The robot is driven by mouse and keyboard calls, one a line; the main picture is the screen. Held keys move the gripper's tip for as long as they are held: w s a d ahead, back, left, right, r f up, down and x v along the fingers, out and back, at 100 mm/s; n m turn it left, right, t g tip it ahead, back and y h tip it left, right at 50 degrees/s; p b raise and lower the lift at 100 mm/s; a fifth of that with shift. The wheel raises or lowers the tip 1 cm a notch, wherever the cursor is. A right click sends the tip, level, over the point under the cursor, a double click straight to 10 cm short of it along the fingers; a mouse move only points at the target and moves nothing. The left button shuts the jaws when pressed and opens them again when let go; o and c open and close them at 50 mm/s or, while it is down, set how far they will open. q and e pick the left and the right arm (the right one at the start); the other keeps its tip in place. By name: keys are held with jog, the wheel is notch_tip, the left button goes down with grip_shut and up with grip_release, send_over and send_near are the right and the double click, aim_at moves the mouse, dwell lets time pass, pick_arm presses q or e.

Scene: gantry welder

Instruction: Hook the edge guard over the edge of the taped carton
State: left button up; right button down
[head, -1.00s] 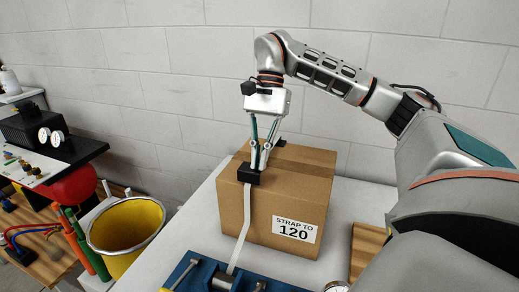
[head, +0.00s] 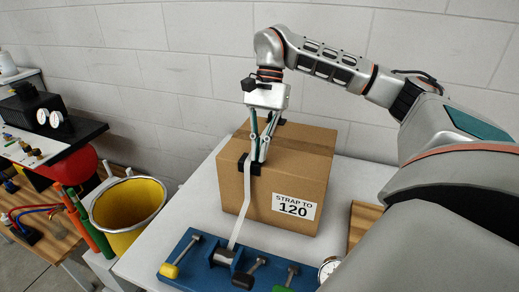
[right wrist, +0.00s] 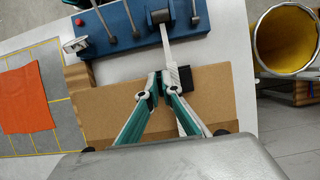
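The taped carton (head: 285,180) is a brown box labelled "STRAP TO 120", standing on a light worktop. The edge guard (head: 244,163) is a small black angled piece at the carton's top front edge. In the right wrist view the guard (right wrist: 185,73) shows beside my fingertips. My right gripper (head: 260,158) is shut on the guard, its fingers pointing down. The fingertips (right wrist: 163,82) partly cover the guard, so I cannot tell whether it sits fully on the edge. A white strap (head: 242,222) runs down from the guard. My left gripper is out of view.
A blue fixture (head: 205,270) with several levers stands in front of the carton and meets the strap. A yellow bucket (head: 125,205) stands left of the worktop (head: 160,240). An orange cloth (right wrist: 25,97) lies on a grey mat in the right wrist view. A block wall is behind.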

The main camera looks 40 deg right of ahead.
dwell(0.3)
jog(key=c, duration=2.2)
grip_release()
jog(key=v, duration=1.2)
jog(key=shift+f, duration=0.1)
